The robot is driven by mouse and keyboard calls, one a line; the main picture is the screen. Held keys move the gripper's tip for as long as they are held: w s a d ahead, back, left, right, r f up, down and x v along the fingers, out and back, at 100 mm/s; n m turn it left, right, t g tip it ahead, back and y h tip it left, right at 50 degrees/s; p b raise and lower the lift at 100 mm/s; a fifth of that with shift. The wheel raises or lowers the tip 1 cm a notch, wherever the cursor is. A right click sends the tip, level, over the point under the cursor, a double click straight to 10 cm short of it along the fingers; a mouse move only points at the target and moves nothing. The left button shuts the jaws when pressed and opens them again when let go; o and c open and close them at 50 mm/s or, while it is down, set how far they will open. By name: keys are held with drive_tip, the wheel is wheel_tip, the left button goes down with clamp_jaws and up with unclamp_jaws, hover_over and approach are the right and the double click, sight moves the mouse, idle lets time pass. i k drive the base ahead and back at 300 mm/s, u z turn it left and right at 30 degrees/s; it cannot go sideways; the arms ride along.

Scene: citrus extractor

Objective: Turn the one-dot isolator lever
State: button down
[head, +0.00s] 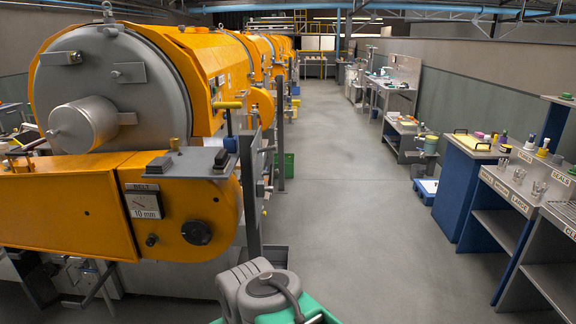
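I cannot make out a one-dot mark on any lever. A yellow-handled part (227,105) juts out beside the orange extractor (208,60) at the left, and a blue part (231,144) sits below it. Any dots on these are too small to tell. Grey rounded parts of my own body show at the bottom centre. My gripper's fingertips are not in view.
The near orange housing has a belt gauge (143,204) and a black dial (196,232). A dark post (250,190) stands at its right. The grey aisle floor (350,200) is clear. Benches (505,205) with glassware and bottles line the right.

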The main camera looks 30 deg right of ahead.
sight(271, 187)
drive_tip(key=z, duration=0.3)
drive_tip(key=i, duration=1.35)
drive_tip(key=u, duration=0.25)
